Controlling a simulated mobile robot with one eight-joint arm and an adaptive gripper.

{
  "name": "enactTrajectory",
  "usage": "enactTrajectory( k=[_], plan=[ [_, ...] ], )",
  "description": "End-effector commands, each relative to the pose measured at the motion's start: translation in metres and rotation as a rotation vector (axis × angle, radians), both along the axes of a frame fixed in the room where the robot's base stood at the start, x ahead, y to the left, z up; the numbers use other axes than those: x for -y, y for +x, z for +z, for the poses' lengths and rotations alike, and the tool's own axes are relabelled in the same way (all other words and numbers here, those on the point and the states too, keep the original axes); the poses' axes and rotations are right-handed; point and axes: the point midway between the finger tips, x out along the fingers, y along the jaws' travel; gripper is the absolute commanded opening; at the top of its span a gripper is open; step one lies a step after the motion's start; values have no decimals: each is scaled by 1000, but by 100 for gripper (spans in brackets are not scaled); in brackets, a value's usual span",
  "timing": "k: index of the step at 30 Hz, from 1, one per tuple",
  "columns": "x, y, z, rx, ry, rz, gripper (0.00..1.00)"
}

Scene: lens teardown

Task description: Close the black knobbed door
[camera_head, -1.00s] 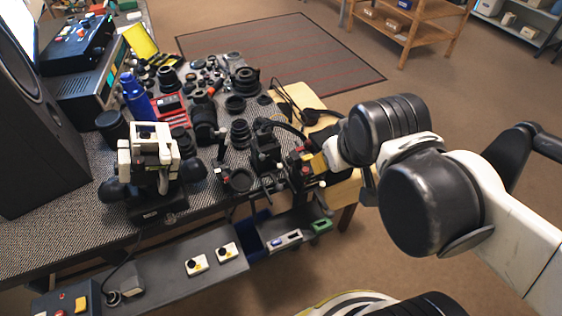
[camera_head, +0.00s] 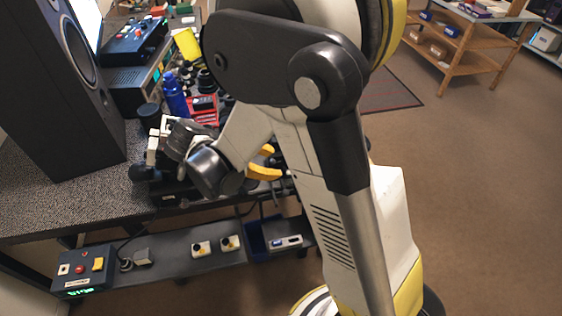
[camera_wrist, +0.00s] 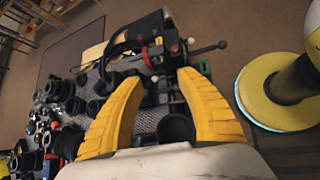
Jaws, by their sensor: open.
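I cannot make out a black knobbed door in either view; my arm covers much of the bench in the head view. My gripper (camera_head: 265,163) is over the front part of the bench in the head view, partly hidden by my arm. In the wrist view my gripper (camera_wrist: 159,77) shows two yellow fingers spread apart, with nothing held between them. Beyond the fingertips is a black device with red and white ball-ended levers (camera_wrist: 158,50). A dark round cup-like part (camera_wrist: 176,129) lies below, near the right finger.
A large black speaker (camera_head: 62,90) stands at the left of the bench. A blue bottle (camera_head: 174,96) and a red case (camera_head: 204,110) are behind my gripper. A lower shelf (camera_head: 175,262) holds small white boxes and a control box (camera_head: 82,270). Open floor lies to the right.

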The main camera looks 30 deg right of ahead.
Motion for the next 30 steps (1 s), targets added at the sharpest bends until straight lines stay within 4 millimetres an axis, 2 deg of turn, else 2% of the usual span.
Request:
enactTrajectory(
  k=[6, 13, 18, 27, 29, 30],
  plan=[
    [31, 0, -33, 2, 2, -4, 44],
    [61, 1, -59, 3, 1, -4, 44],
    [71, 1, -67, 3, 2, -2, 44],
    [72, 1, -67, 4, 3, -1, 44],
    [72, 1, -67, 4, 3, -1, 27],
    [72, 1, -67, 4, 3, -1, 15]
  ],
)
